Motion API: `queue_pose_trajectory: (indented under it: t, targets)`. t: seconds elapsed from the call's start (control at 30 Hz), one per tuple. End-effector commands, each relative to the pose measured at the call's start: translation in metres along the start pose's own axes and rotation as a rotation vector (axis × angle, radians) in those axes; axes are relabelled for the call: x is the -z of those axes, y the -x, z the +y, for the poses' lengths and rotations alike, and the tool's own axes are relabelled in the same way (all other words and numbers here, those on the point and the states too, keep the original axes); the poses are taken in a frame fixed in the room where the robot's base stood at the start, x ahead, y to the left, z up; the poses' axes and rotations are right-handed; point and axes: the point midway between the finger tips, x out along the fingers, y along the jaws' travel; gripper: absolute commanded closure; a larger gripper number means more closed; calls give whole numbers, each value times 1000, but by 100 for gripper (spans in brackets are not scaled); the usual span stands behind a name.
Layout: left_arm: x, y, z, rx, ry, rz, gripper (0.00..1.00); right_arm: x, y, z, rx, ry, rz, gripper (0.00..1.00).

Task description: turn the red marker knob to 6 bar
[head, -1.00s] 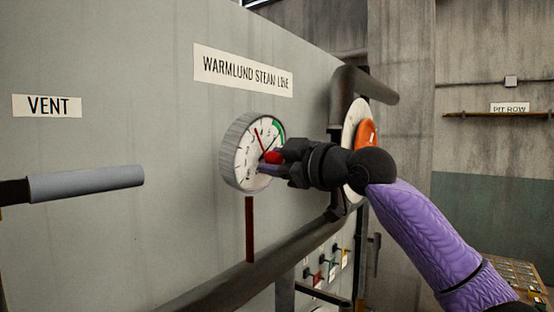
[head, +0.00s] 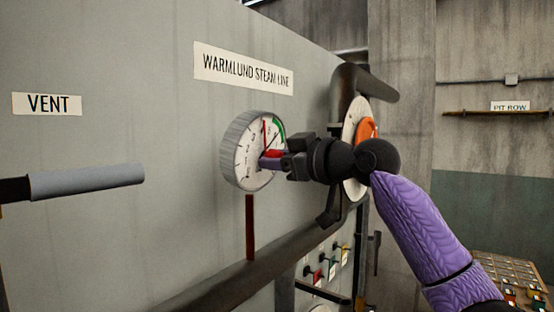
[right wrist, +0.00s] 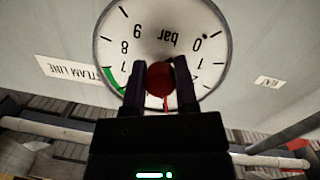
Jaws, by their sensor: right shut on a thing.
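The round pressure gauge (head: 236,172) has a white dial with a green arc at its upper right in the head view. The red marker knob (head: 274,153) stands at the dial's centre. Its red marker (head: 265,135) points nearly straight up the dial. My right gripper (head: 272,160) is shut on the knob. In the right wrist view the dial (right wrist: 125,30) appears upside down, and the knob (right wrist: 160,77) sits between both fingers (right wrist: 160,85). The red marker (right wrist: 166,103) shows below the knob there, short of the green arc (right wrist: 112,82). My fingers hide nearby dial numbers. My left gripper is out of view.
A grey-sleeved handle (head: 88,182) juts out below the VENT sign (head: 47,104). A dark pipe (head: 235,275) runs below the gauge. A white disc with an orange centre (head: 366,129) stands behind my right wrist.

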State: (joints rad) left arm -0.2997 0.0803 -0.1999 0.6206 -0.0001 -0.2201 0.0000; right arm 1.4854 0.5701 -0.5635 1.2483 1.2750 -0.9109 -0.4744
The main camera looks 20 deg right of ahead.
Motion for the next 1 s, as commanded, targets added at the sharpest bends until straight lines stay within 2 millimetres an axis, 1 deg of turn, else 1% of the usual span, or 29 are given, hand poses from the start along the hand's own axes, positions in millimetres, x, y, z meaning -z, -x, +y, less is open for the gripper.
queue_pose_trajectory:
  t: [0.7,1.0]
  targets:
    - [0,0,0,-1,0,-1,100,2,0,0,179,-653,5,100]
    - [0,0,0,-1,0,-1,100,2,1,0,243,-884,6,100]
